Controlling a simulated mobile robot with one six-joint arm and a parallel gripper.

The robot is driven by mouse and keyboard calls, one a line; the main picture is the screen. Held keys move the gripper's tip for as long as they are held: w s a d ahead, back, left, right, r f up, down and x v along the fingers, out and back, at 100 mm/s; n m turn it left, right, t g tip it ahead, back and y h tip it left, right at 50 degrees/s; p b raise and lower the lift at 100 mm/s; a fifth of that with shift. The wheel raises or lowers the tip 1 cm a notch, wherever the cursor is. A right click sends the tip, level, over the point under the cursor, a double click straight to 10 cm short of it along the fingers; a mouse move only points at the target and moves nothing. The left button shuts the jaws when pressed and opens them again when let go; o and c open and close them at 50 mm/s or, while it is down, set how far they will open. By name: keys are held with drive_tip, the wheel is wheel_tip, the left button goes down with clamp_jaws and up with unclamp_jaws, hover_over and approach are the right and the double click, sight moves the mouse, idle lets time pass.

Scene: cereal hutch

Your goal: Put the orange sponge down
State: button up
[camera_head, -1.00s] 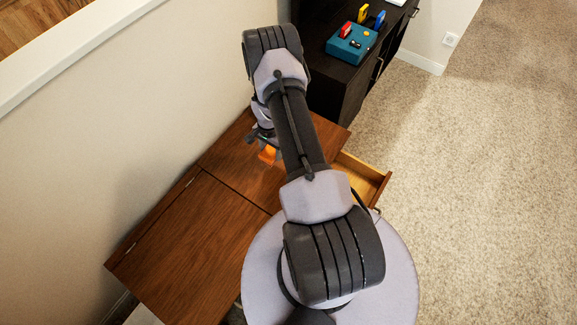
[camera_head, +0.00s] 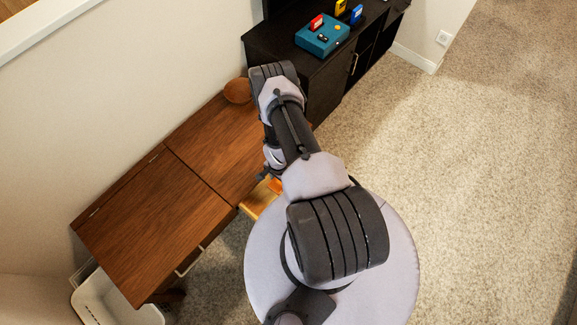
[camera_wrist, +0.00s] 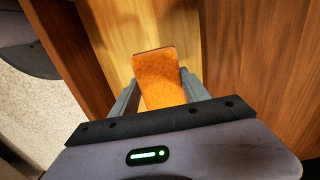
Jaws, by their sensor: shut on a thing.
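The orange sponge (camera_wrist: 158,78) is between the two fingers of my gripper (camera_wrist: 160,88) in the wrist view. My gripper is shut on it. Behind the sponge in that view is the light wooden inside of an open drawer (camera_wrist: 125,25). In the head view a small bit of the sponge (camera_head: 275,185) shows beside my arm, over the open drawer (camera_head: 255,200). My arm hides most of the gripper and part of the drawer there. I cannot tell whether the sponge touches the drawer's bottom.
The brown wooden hutch top (camera_head: 150,205) is bare on the left. A round brown object (camera_head: 237,91) stands at its far end. A dark cabinet (camera_head: 285,45) with a teal box (camera_head: 322,35) is beyond. A white bin (camera_head: 110,300) is at the lower left.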

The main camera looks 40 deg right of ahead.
drive_tip(key=f+b, duration=0.5)
drive_tip(key=f, duration=0.6)
drive_tip(key=shift+s, duration=0.2)
drive_tip(key=shift+r, duration=0.15)
drive_tip(key=o, duration=1.3)
